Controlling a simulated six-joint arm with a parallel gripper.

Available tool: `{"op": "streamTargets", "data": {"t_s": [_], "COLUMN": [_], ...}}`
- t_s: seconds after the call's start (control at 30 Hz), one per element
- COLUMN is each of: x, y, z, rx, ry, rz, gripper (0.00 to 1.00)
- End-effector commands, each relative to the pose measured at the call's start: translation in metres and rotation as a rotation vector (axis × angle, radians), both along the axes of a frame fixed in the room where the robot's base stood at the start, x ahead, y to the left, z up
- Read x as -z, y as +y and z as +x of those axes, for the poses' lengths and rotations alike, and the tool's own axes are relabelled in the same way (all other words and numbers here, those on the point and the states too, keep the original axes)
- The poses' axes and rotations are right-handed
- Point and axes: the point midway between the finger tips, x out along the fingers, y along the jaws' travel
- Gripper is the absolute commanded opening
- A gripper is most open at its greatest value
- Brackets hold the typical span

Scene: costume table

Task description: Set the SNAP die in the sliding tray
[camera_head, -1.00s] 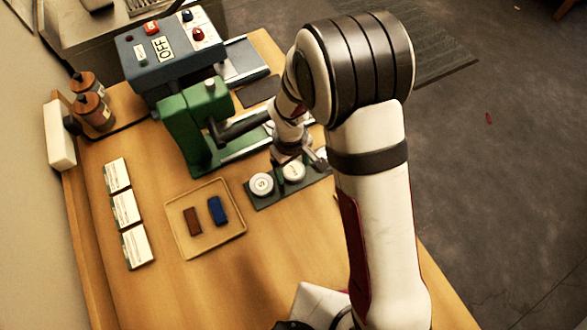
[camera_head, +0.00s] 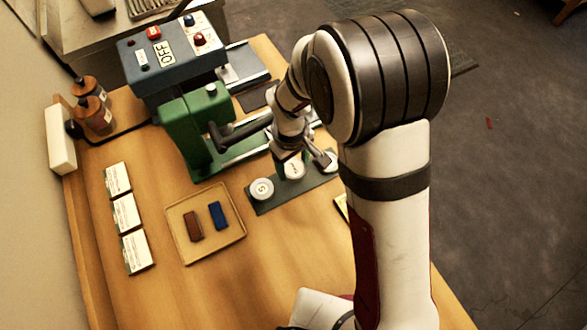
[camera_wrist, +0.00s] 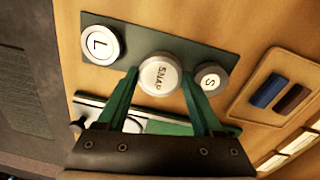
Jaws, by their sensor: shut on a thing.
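The SNAP die (camera_wrist: 159,75) is a round silver disc with a white face. My gripper (camera_wrist: 160,82) is shut on it, one green finger on each side in the wrist view. In the head view the die (camera_head: 294,169) shows just below my gripper, near the dark green rack (camera_head: 290,193); it looks slightly raised, though the gap is hard to judge. The green press (camera_head: 190,125) stands behind the rack with pale rails (camera_head: 240,152) at its base. My arm partly hides these rails, and I cannot make out the sliding tray clearly.
The S die (camera_head: 262,189) and L die (camera_wrist: 100,43) sit on the rack either side of the SNAP die. A shallow tan tray (camera_head: 184,250) holds a brown and a blue block. A blue-grey machine (camera_head: 165,60) marked OFF stands behind the press.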

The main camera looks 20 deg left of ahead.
Motion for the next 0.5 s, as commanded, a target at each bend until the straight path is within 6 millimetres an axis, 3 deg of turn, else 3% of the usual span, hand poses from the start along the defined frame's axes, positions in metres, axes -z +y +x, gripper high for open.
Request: {"op": "streamTargets", "data": {"t_s": [0.4, 0.5], "x": [-0.060, -0.068], "y": [-0.094, -0.108], "z": [0.005, 0.006], "rx": [0.005, 0.003], "ry": [-0.003, -0.003], "rz": [0.001, 0.001], "gripper": [0.00, 0.00]}}
